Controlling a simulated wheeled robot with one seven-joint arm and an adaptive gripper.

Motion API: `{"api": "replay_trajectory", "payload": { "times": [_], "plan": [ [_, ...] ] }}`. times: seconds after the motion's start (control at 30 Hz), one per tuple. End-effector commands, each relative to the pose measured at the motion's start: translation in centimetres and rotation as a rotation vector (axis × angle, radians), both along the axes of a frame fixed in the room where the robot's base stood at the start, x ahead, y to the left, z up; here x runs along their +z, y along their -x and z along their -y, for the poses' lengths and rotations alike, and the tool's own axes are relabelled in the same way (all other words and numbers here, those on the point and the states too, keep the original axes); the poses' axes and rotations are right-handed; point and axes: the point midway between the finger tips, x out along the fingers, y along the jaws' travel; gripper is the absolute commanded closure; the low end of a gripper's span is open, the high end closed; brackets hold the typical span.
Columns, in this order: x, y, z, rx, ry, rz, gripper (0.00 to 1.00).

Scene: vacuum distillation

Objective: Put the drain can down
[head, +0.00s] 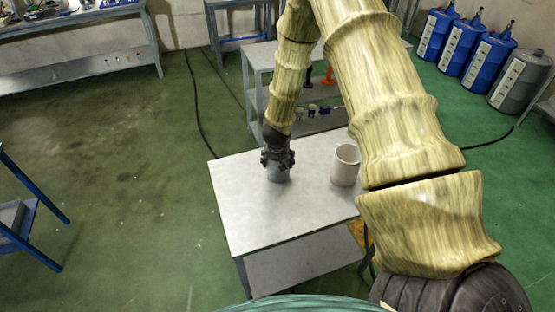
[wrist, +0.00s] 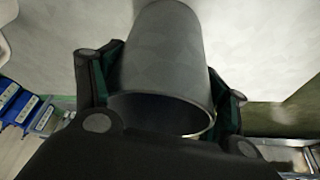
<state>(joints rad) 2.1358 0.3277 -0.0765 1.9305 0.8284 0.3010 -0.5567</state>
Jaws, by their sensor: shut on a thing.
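The drain can is a grey metal cylinder with an open top. In the head view the can (head: 278,174) is at the left part of the small table (head: 245,213), below my gripper (head: 278,160). In the wrist view the can (wrist: 165,55) stands between the fingers of my gripper (wrist: 162,95), which are shut on its sides near the rim. The can's bottom appears at or very close to the table top; I cannot tell whether it touches. My gripper hides the can's upper part in the head view.
A white mug-like container (head: 345,166) stands on the same table to the right of the can. The front left of the table top is clear. A grey shelf unit (head: 258,88) stands behind. Blue drums (head: 462,45) stand at the far right. A black cable (head: 199,110) lies on the floor.

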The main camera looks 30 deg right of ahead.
Motion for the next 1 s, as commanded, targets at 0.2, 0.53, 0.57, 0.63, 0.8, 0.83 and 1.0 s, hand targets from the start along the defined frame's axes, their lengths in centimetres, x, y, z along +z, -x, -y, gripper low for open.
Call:
{"api": "replay_trajectory", "payload": {
  "times": [0.2, 0.53, 0.57, 0.63, 0.8, 0.83, 1.0],
  "plan": [
    [-0.2, 0.0, 0.0, 0.001, 0.000, 0.000, 0.84],
    [-0.3, 0.0, 0.0, 0.001, 0.000, 0.000, 0.05],
    [-0.3, 0.0, 0.0, 0.001, 0.000, 0.000, 0.05],
    [-0.2, 0.0, 0.0, 0.001, 0.000, 0.000, 0.05],
    [0.0, 0.0, 0.0, 0.000, 0.000, 0.000, 0.05],
    [0.2, 0.0, 0.0, 0.000, 0.000, 0.000, 0.05],
    [1.1, 0.3, -0.3, 0.002, 0.000, 0.001, 0.05]
  ]
}}
